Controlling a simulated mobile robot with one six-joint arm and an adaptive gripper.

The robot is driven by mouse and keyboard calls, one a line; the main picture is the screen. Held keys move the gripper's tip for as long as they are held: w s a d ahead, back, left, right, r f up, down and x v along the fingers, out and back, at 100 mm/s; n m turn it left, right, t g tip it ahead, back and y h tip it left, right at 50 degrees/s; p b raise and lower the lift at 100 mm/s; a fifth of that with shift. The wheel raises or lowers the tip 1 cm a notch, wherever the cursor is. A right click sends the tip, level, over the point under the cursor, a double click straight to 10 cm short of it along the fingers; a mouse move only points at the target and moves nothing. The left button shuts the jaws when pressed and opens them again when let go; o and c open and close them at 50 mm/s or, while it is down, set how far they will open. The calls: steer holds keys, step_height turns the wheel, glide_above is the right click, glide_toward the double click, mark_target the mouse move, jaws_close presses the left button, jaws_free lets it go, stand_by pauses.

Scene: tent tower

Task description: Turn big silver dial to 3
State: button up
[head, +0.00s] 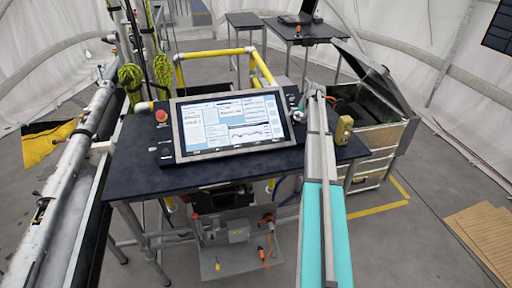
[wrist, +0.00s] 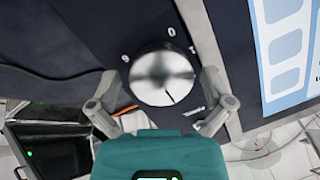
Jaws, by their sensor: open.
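The big silver dial (wrist: 163,77) is round and shiny, set on a dark panel in the wrist view. Its dark pointer line points down and slightly right in the picture. A "0" shows above it and a "9" at its upper left; a mark at its right is partly hidden by a finger. My gripper (wrist: 160,84) is open, with one finger at each side of the dial. I cannot tell whether the fingers touch it. In the head view my arm reaches over the right side of the console, and I cannot make out the dial there.
A tilted touchscreen (head: 232,122) stands on the dark table (head: 145,178), left of my arm. A red button (head: 161,115) is at its left. A yellow box (head: 344,129) stands right of my arm. An open metal case (head: 378,135) is beyond it.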

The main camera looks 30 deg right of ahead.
steer(key=n+h, duration=0.1)
steer(key=n, duration=0.5)
steer(key=shift+g, duration=0.3)
steer(key=shift+r+n+p, duration=0.25)
steer(key=shift+n+p, duration=0.15)
steer(key=shift+p, duration=0.05)
steer(key=p+v, duration=1.3)
steer(key=v, duration=0.1)
steer(key=s+a+f+b, duration=0.2)
steer(key=a+f+b, duration=0.2)
steer(key=a, duration=0.5)
steer(key=s+a+f+g+b, duration=0.1)
steer(key=a+f+b, duration=0.3)
steer(key=a, duration=0.6)
steer(key=s+a+f+g+b, duration=0.1)
steer(key=s+a+f+b, duration=0.2)
steer(key=a, duration=0.6)
step_height(320, 180, down, 2)
steer(key=shift+a+f+y+b, duration=0.1)
steer(key=shift+a+y+b, duration=0.1)
steer(key=shift+y+b, duration=0.3)
steer(key=s+a+f+g+b, duration=0.1)
steer(key=s+a, duration=0.8)
steer(key=a, duration=0.2)
steer(key=s+a+f+g+b, duration=0.1)
steer(key=s+a+f+b, duration=0.1)
steer(key=s+a, duration=0.8)
steer(key=shift+a+f+n+g+b, duration=0.3)
steer(key=shift+a+f, duration=0.05)
steer(key=shift+a, duration=0.55)
